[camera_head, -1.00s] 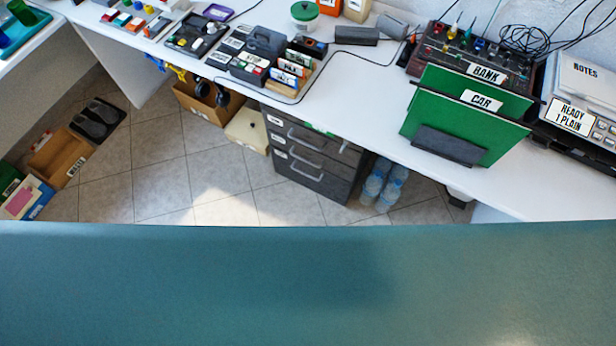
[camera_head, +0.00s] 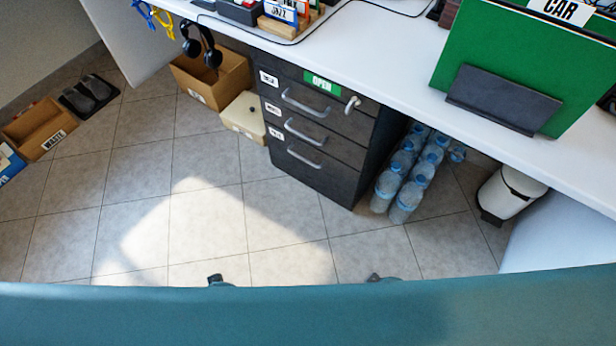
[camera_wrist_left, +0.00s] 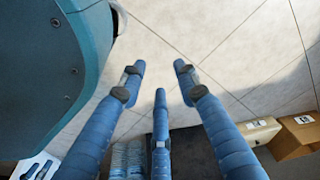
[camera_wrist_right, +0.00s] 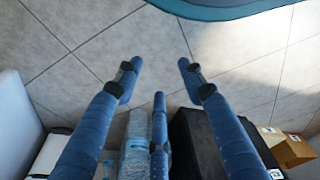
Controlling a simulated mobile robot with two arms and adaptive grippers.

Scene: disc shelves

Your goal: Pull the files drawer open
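The dark drawer cabinet (camera_head: 325,183) stands under the white desk in the head view. It has three drawers with grey bar handles, and all look shut. Each drawer has a small white label at its left, too small to read surely, so I cannot tell which is files. The top drawer (camera_head: 330,110) also has a green "OPEN" tag and a silver lock or key. My left gripper (camera_wrist_left: 159,72) is open and empty over the floor. My right gripper (camera_wrist_right: 159,70) is open and empty, with the dark cabinet (camera_wrist_right: 190,130) partly behind its fingers.
Several water bottles (camera_head: 408,175) stand right of the cabinet, with a white bin (camera_head: 508,192) beyond. A cream box (camera_head: 243,116) and a cardboard box (camera_head: 225,76) stand left. Headphones (camera_head: 203,45) hang at the desk edge (camera_head: 400,80). The floor (camera_head: 190,220) before the drawers is clear.

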